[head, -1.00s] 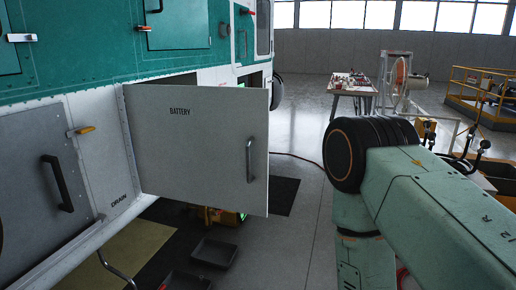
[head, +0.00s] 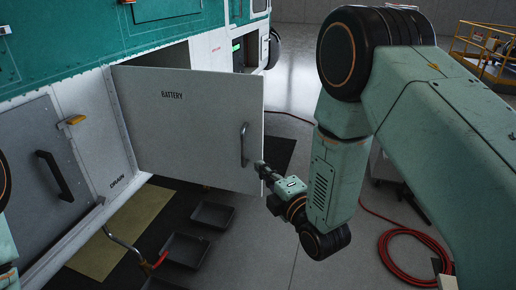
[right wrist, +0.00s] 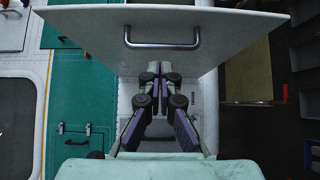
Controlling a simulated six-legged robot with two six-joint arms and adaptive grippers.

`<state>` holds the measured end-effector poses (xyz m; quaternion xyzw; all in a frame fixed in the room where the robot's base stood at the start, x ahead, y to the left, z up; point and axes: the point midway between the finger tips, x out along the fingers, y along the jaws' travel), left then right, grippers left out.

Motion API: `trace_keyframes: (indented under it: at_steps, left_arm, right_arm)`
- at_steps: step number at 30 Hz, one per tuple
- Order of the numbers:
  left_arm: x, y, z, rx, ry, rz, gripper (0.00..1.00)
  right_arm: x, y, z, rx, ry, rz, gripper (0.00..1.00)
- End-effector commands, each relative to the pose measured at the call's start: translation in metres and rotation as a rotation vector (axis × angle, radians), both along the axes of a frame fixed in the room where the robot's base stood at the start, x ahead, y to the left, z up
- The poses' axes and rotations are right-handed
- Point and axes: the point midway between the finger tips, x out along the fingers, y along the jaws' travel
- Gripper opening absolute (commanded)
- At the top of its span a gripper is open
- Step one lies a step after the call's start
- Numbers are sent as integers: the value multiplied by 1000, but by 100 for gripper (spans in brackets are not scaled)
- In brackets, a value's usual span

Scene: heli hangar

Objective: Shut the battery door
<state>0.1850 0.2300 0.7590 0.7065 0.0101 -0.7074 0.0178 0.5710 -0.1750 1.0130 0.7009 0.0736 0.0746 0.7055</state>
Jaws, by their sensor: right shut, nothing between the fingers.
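The battery door (head: 190,130) is a grey panel lettered BATTERY, and it stands swung open from the white lower side of the helicopter. Its hinge edge is on the left, and a metal handle (head: 244,145) is near its free right edge. The right wrist view also shows the door (right wrist: 90,22) and its handle (right wrist: 161,44). My right gripper (head: 261,168) is at the door's lower right corner, just below the handle. Its fingers (right wrist: 157,72) are shut and empty; whether they touch the door is unclear. My left gripper is out of view.
A closed DRAIN panel with a black handle (head: 54,176) is left of the door. Black trays (head: 212,214) lie on the floor below. A coiled red hose (head: 415,258) lies at the right. The floor between them is mostly clear.

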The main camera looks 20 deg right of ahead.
Motion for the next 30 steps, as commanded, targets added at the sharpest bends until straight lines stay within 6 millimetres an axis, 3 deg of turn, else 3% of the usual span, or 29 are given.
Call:
trace_keyframes:
  at_steps: [9, 15, 30]
  left_arm:
    - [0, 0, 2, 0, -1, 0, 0]
    - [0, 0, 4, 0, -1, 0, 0]
    - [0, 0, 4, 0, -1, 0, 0]
  right_arm:
    - [58, 11, 1, 2, -2, -1, 0]
    - [81, -7, 0, 4, 1, -3, 0]
    - [90, -13, 0, 3, 3, -2, 0]
